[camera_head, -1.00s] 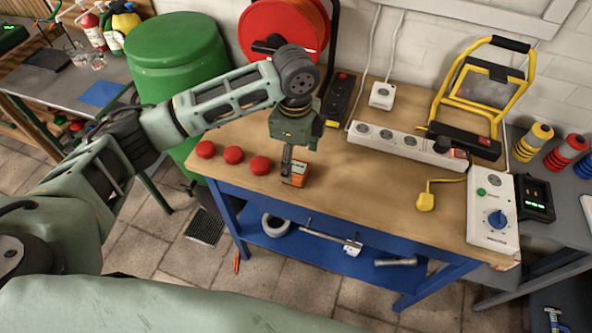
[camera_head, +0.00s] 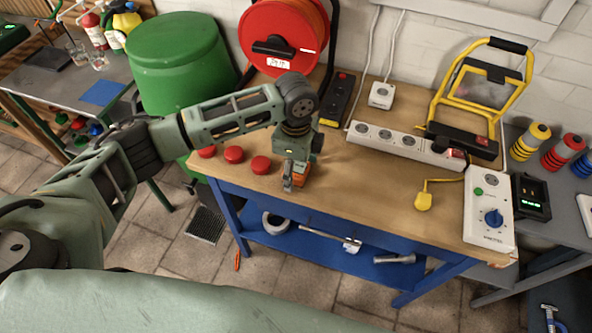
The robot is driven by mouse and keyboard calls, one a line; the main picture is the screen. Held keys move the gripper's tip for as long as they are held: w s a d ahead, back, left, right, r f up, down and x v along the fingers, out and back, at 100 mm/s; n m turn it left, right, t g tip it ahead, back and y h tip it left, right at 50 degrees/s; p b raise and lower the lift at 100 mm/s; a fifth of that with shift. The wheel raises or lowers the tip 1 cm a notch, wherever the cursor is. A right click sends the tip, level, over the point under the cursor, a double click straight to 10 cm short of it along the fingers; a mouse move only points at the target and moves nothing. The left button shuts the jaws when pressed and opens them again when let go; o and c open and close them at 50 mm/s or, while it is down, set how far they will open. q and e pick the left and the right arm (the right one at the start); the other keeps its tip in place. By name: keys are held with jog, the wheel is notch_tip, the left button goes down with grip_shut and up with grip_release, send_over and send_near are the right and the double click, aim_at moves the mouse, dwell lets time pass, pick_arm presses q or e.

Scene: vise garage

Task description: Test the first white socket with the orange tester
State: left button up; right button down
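The orange tester (camera_head: 299,174) stands near the front edge of the wooden workbench, right of the red round pieces. My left gripper (camera_head: 291,182) is down at it, its fingers covering much of the tester. I cannot tell whether the fingers are closed on it. A long white power strip (camera_head: 405,146) with several sockets lies at the back of the bench; its leftmost socket (camera_head: 362,128) is clear. A single white socket box (camera_head: 382,95) is behind it, near the wall. My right gripper is not in view.
Red round pieces (camera_head: 233,154) lie left of the tester. The bench middle is mostly clear.

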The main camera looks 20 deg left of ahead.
aim_at(296, 167)
pick_arm(q)
jog(key=c, duration=1.1)
jog(key=shift+r, duration=0.1)
jog(key=shift+r, duration=0.5)
notch_tip(296, 167, up, 2)
jog(key=shift+w+r+b, duration=0.1)
jog(key=shift+r+b, duration=0.15)
jog(key=shift+b, duration=0.35)
jog(key=d+r+b, duration=0.1)
jog(key=d+r, duration=0.1)
jog(key=d, duration=0.2)
jog(key=d+r, duration=0.3)
jog(key=w+d+r+b, duration=0.1)
jog(key=d+r, duration=0.1)
jog(key=d, duration=0.2)
jog(key=shift+w+d+r+b, duration=0.1)
jog(key=shift+d+r+b, duration=0.1)
jog(key=shift+d+b, duration=0.1)
